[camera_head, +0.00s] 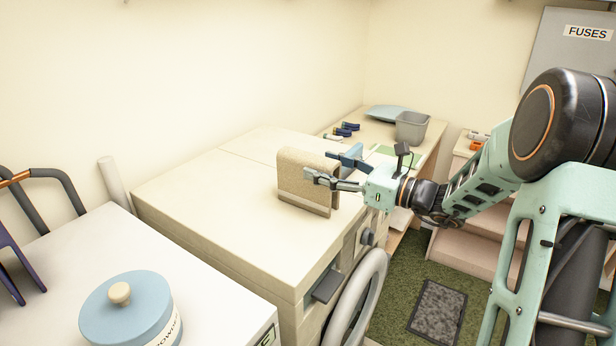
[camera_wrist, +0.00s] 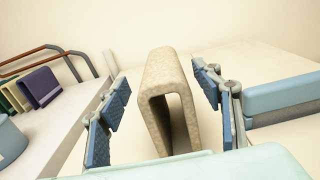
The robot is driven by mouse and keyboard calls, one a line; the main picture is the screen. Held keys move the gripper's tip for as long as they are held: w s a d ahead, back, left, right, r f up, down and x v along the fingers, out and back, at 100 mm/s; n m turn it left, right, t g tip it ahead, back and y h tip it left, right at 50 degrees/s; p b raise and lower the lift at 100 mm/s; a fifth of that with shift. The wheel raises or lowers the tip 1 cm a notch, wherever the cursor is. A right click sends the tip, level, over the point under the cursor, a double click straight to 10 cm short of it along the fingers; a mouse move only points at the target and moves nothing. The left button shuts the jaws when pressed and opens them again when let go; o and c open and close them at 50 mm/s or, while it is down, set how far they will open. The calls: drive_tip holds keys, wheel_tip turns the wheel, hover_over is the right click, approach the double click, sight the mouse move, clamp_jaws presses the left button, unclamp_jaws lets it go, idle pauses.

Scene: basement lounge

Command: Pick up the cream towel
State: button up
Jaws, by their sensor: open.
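The cream towel (camera_head: 300,180) stands upright, folded over like an arch, on top of the cream cabinet (camera_head: 215,220) in the head view. In the wrist view the towel (camera_wrist: 163,85) is at the centre, with a hollow opening facing the camera. My gripper (camera_head: 326,166) is at the towel's right end, with its fingers spread. In the wrist view one blue-padded finger is to the left of the towel and one to the right, with visible gaps on both sides. I cannot tell how far the fingertips reach along it.
A blue lidded canister (camera_head: 126,308) stands on the white surface at front left. A grey bin (camera_head: 411,127) and several small dark-blue items (camera_head: 346,129) are on the far counter. The cabinet top around the towel is largely clear.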

sight(308, 161)
drive_tip(key=p+x, duration=0.1)
drive_tip(key=x, duration=0.4)
drive_tip(key=shift+w+d, duration=0.1)
drive_tip(key=shift+d, duration=0.05)
drive_tip(key=c, duration=1.3)
